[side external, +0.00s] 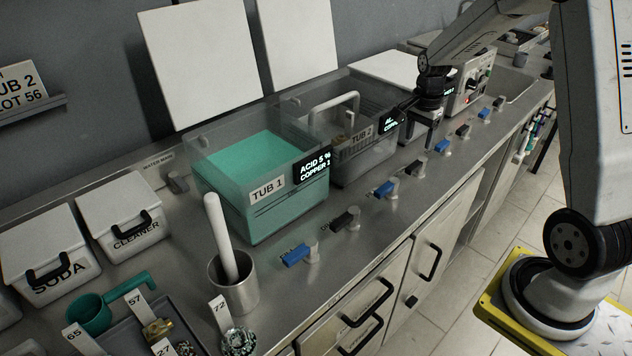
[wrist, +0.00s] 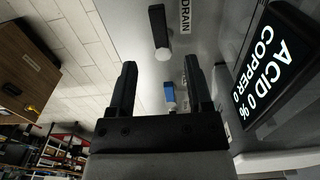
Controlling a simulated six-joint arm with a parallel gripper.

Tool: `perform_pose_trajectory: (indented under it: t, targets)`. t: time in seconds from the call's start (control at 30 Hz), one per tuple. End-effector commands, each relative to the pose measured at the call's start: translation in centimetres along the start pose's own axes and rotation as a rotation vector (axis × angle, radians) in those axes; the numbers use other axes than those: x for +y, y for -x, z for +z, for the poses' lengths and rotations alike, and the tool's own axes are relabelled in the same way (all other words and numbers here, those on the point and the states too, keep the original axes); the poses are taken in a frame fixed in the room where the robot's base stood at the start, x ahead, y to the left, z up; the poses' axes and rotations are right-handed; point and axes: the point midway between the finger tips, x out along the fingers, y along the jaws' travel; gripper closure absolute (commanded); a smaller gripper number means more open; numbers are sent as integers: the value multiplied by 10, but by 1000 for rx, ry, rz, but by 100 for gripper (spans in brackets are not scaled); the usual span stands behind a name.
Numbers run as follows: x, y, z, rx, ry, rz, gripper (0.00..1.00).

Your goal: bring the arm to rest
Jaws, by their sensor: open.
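My gripper (side external: 428,128) is in front of the right side of tub 2, near its black display, above the steel bench. In the wrist view my gripper (wrist: 161,95) shows two black fingers spread apart with nothing between them. Tub 2 (side external: 350,165) is a grey see-through tank with little visible inside. Tub 1 (side external: 262,200) to its left holds teal liquid. Their lids (side external: 203,55) stand upright against the wall behind. The display beside my gripper in the wrist view (wrist: 270,70) reads acid 0 %, copper 0.
Blue and black valve handles (side external: 385,189) line the bench front. A control box (side external: 470,85) stands right of my gripper. White soda (side external: 45,250) and cleaner (side external: 122,215) boxes, a steel cup (side external: 234,285) with a white rod and a teal scoop (side external: 92,312) sit at left.

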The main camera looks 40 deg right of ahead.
Motion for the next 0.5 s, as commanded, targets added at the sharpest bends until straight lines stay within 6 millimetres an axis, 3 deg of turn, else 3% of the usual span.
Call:
perform_pose_trajectory:
  t: [0.33,0.5]
  targets:
    - [0,1,1,0,5,0,35]
    - [1,1,15,5,82,-9,35]
